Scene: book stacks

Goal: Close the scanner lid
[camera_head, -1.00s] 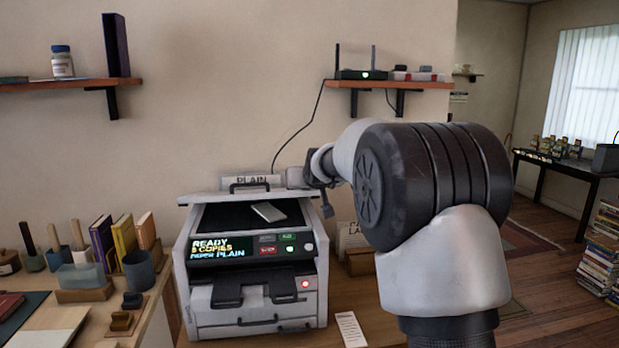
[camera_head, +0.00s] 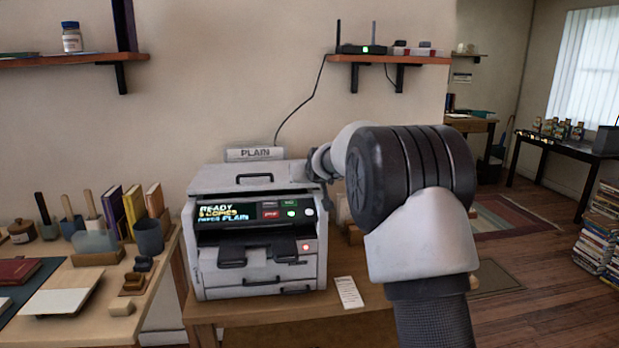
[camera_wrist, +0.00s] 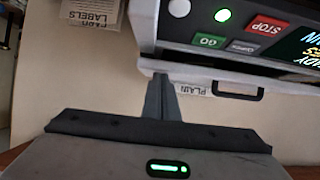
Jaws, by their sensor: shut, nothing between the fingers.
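The scanner (camera_head: 258,235) is a light grey machine on a wooden table, with a lit panel reading READY. In the wrist view the scanner panel (camera_wrist: 235,28) shows at the top right. My gripper (camera_wrist: 163,85) is shut and empty, close to the scanner's right side. In the head view my arm hides most of it.
A PLAIN sign (camera_head: 255,154) stands behind the scanner. A paper slip (camera_head: 348,292) lies on the table to its right. A desk (camera_head: 90,300) with books, pots and stamps stands at the left. A router shelf (camera_head: 388,60) hangs above. Open floor lies to the right.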

